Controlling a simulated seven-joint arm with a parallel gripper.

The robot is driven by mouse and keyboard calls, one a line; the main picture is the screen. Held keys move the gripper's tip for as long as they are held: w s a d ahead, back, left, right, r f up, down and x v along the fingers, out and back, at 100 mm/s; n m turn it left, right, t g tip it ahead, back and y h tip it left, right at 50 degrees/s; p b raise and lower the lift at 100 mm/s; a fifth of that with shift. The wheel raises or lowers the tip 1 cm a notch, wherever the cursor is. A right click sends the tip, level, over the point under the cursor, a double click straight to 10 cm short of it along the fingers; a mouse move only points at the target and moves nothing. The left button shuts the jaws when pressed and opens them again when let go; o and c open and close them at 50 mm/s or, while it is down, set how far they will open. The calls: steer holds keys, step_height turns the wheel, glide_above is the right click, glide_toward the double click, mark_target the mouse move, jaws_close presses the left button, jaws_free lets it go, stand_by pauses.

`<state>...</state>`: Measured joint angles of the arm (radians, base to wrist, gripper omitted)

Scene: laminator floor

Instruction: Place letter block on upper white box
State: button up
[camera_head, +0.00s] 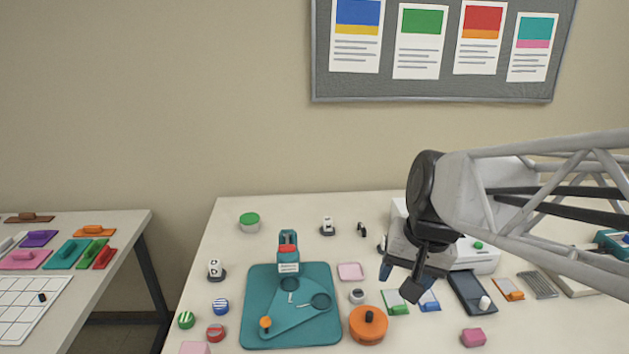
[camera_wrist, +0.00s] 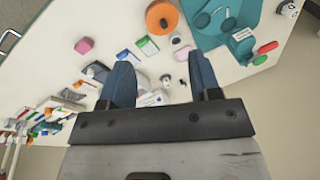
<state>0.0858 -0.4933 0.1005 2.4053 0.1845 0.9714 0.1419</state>
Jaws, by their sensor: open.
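Small white blocks with dark marks on black bases stand on the table: one at the left (camera_head: 215,267), one at the back (camera_head: 327,226). I cannot read a letter on either, so I cannot tell which is the letter block. A white box-like unit (camera_head: 486,257) stands at the back right, partly hidden behind my arm; I cannot make out an upper box clearly. My gripper (camera_head: 398,281) is open and empty, above the table right of the teal mat. In the wrist view, its two blue fingers are spread apart (camera_wrist: 159,64), with small items visible beyond them.
The teal mat (camera_head: 262,335) holds a teal device. An orange round container (camera_head: 368,328), a pink block (camera_head: 473,337), a dark flat device (camera_head: 472,293) and small cards surround the gripper. A second table with coloured pieces (camera_head: 130,225) stands left. The back-left tabletop is fairly clear.

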steer(key=s+f+n+h, duration=0.1)
steer(key=s+n, duration=0.2)
steer(key=s, duration=0.4)
steer(key=shift+s+f+t+h, duration=0.3)
steer(key=shift+f+h, duration=0.1)
